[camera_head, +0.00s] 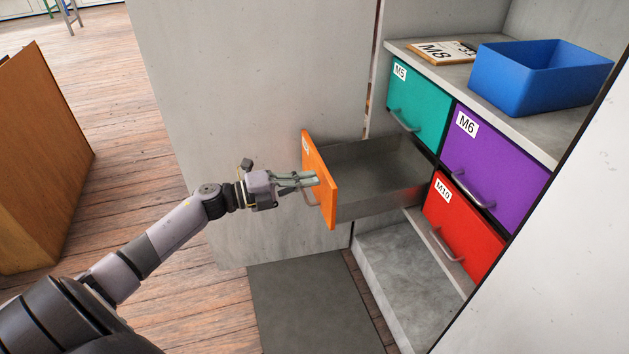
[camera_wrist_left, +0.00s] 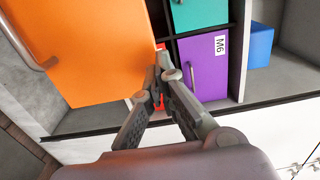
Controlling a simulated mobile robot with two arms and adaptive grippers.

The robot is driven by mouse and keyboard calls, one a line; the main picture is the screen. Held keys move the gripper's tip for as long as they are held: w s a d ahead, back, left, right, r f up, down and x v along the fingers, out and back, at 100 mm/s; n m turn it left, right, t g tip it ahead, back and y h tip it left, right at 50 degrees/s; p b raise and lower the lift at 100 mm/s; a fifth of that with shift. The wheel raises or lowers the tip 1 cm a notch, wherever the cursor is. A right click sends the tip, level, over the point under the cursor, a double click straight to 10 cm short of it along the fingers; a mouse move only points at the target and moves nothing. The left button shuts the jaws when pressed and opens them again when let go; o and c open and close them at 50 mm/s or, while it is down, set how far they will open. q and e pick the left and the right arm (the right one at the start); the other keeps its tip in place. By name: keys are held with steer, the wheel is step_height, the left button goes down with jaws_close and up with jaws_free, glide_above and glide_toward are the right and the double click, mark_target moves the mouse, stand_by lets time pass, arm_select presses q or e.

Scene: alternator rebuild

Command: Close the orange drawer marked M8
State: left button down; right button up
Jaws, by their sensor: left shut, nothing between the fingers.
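The orange drawer (camera_head: 319,179) is pulled well out of the cabinet, and its grey metal tray (camera_head: 378,180) looks empty. Its label is small and seen edge-on, so I cannot read it. My left gripper (camera_head: 314,180) is shut and empty, at the front panel of the orange drawer close to its bar handle. I cannot tell whether it touches the panel. In the left wrist view the orange front (camera_wrist_left: 85,50) fills the upper left, with the handle (camera_wrist_left: 28,45) at its left edge. The shut fingertips (camera_wrist_left: 158,68) are by the panel's right edge. My right gripper is not in view.
Teal M5 (camera_head: 418,108), purple M6 (camera_head: 492,160) and red M10 (camera_head: 462,230) drawers are shut. A grey wall stands behind the open drawer. A dark mat (camera_head: 310,305) lies on the floor.

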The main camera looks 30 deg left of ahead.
arm_select(q)
steer(key=shift+x, duration=0.9)
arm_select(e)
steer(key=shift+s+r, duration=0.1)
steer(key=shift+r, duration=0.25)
arm_select(q)
steer(key=shift+w+d, duration=0.1)
